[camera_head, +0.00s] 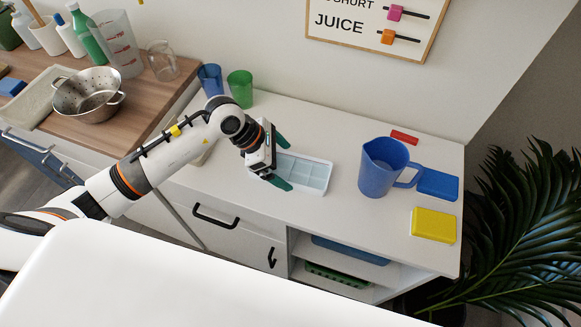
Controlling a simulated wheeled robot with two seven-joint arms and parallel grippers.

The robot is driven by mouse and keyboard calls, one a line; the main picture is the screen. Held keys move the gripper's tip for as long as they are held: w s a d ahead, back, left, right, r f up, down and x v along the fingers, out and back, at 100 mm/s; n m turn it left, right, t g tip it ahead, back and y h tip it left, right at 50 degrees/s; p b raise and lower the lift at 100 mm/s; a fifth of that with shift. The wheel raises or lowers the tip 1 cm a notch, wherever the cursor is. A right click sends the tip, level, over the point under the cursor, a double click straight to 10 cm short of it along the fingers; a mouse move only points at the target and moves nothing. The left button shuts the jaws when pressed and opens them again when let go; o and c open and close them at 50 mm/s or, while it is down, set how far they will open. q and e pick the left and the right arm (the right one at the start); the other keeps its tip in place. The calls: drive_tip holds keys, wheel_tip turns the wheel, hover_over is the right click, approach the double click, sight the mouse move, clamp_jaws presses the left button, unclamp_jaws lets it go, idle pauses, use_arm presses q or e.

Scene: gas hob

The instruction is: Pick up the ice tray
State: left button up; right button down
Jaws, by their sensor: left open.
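The ice tray (312,174) is pale blue-white with square compartments and lies flat on the white cabinet top. My left gripper (283,164) reaches in from the left, at the tray's left end. Its two green fingers are spread apart, one at the far side and one at the near side of that end. Whether the fingers touch the tray cannot be told. The tray's left end is partly hidden by the gripper. My right gripper does not show.
A blue pitcher (383,167) stands right of the tray. Blue (211,80) and green (240,88) cups stand at the back left. The counter's front middle is clear.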

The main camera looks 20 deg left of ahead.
use_arm(q)
drive_tip(key=shift+x, duration=1.05)
drive_tip(key=c, duration=1.1)
drive_tip(key=shift+r, duration=0.1)
drive_tip(key=shift+c, duration=0.2)
